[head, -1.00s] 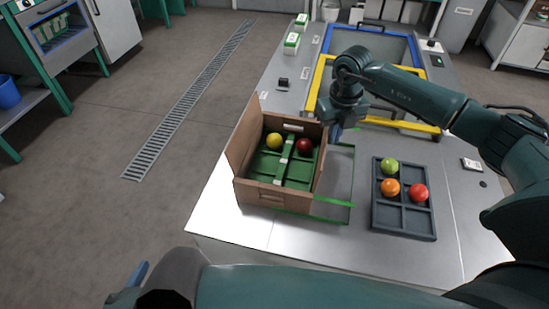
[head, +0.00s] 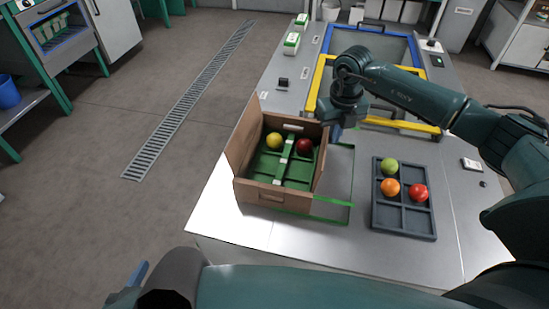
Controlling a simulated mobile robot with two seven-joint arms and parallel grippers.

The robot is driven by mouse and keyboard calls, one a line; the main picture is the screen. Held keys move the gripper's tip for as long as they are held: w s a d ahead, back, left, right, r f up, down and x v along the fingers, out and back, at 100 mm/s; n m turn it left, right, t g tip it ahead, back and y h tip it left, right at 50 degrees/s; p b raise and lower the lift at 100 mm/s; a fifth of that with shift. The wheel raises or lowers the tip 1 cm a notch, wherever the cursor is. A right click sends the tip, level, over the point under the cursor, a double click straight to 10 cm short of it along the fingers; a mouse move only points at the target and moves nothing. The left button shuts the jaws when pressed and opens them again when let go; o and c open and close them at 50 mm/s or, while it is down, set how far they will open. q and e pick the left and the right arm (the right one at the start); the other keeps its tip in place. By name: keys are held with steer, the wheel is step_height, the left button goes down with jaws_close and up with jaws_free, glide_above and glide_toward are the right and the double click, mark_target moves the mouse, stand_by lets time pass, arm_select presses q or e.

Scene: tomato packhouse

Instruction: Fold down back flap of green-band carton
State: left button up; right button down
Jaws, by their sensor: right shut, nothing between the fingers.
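The brown carton (head: 272,196) stands open on the metal table. Its left flap (head: 243,136) stands up and leans outward. A white label shows on the back side (head: 293,127); I cannot tell how the back flap lies. Inside, on a green insert (head: 268,166), are a yellow tomato (head: 274,140) and a red tomato (head: 304,146). My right gripper (head: 336,135) points down, shut and empty, at the carton's back right corner; I cannot tell whether it touches. My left gripper (head: 136,274) is partly visible at the bottom left, away from the carton, its opening unclear.
A green outline (head: 352,178) lies right of the carton. A dark compartment tray (head: 405,229) holds green, orange and red tomatoes. A blue-and-yellow frame (head: 320,86) stands behind. The table's front strip is clear.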

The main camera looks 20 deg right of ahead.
mark_target(325, 140)
arm_select(q)
steer(key=shift+f, duration=0.15)
arm_select(e)
steer(key=shift+s+d+f+g, duration=0.15)
steer(key=shift+s+f, duration=0.15)
steer(key=shift+f, duration=0.35)
steer(key=shift+s+a+f+g, duration=0.15)
steer(key=shift+s+f, duration=0.1)
steer(key=shift+f, duration=0.35)
steer(key=shift+w+a, duration=0.95)
steer(key=shift+w, duration=0.1)
arm_select(q)
steer(key=f+b, duration=0.3)
steer(key=shift+w+d+f, duration=0.1)
steer(key=shift+w+f, duration=0.05)
steer(key=shift+w, duration=0.05)
arm_select(e)
steer(key=w+a+f, duration=0.2)
steer(key=w+a, duration=0.1)
steer(key=a, duration=0.1)
steer(key=shift+a+f, duration=0.3)
steer(key=shift+a, duration=0.1)
